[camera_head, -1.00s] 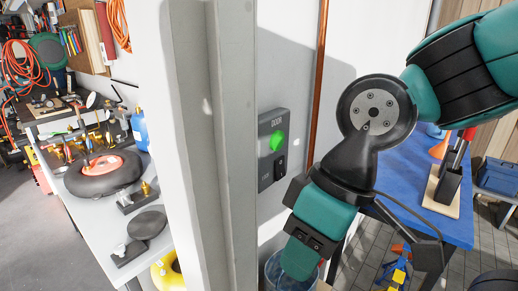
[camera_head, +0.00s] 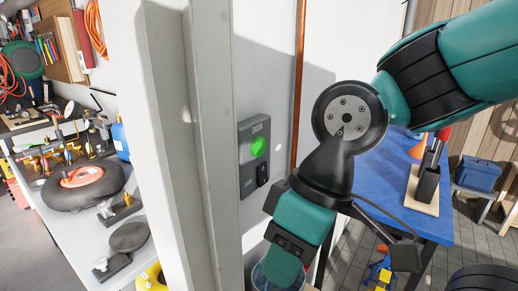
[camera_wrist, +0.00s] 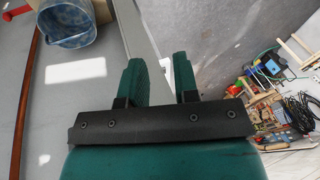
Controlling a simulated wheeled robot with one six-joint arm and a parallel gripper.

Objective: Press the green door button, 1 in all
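The green door button (camera_head: 258,147) is a round bright green knob on a grey wall plate (camera_head: 246,187) marked DOOR, in the middle of the head view. A black switch (camera_head: 262,175) sits below it on the same plate. My gripper (camera_head: 283,268) hangs low, below and slightly right of the plate in the head view, apart from the button. In the wrist view my gripper (camera_wrist: 158,65) shows two teal fingers with a gap between them and nothing held. The button does not show in the wrist view.
A grey door post (camera_head: 212,150) stands left of the plate. A copper pipe (camera_head: 299,80) runs down the wall to its right. A blue bucket (camera_wrist: 75,22) shows in the wrist view. A blue table (camera_head: 385,175) stands right, a cluttered shelf (camera_head: 70,235) left.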

